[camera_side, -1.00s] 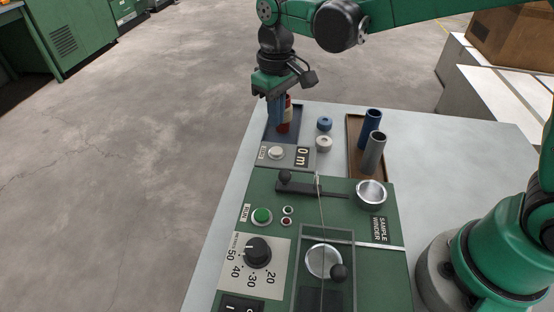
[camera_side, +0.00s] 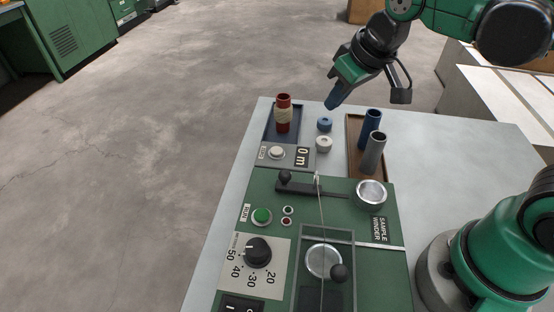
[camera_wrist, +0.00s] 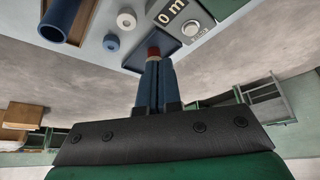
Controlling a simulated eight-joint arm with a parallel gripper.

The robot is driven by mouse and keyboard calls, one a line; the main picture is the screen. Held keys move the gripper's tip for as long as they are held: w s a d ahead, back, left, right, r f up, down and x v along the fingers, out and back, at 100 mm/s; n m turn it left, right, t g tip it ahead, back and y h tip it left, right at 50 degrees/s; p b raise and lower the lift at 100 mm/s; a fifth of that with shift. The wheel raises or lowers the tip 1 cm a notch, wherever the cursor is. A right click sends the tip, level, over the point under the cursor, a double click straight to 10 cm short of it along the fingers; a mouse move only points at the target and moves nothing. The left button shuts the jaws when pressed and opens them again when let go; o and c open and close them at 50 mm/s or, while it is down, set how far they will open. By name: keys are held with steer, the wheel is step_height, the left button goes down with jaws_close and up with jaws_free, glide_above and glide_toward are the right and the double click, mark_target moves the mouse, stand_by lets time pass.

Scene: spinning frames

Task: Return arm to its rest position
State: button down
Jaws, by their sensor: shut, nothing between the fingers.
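My gripper (camera_side: 333,102) is shut and empty, raised above the back of the table, tilted down to the left. In the wrist view its blue fingers (camera_wrist: 154,85) are together. A red bobbin with a cream yarn band (camera_side: 284,114) stands upright in the dark blue tray (camera_side: 270,135) at the table's back left, apart from the gripper. In the wrist view the red bobbin (camera_wrist: 153,52) shows just beyond the fingertips, mostly hidden by them.
A brown tray (camera_side: 353,150) holds a blue tube (camera_side: 370,123) and a grey tube (camera_side: 374,152). A blue ring (camera_side: 324,124) and a white ring (camera_side: 324,144) lie between the trays. The green sample winder (camera_side: 390,262) fills the table's front. The air around my gripper is clear.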

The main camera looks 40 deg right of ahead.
steer(key=shift+s+d+f+m+t, duration=0.3)
steer(key=shift+s+d+t, duration=0.2)
steer(key=shift+s, duration=0.3)
steer(key=shift+s+d+f+m+t, duration=0.2)
steer(key=shift+s+d+f+t, duration=0.25)
steer(key=shift+s, duration=0.3)
steer(key=shift+r, duration=0.1)
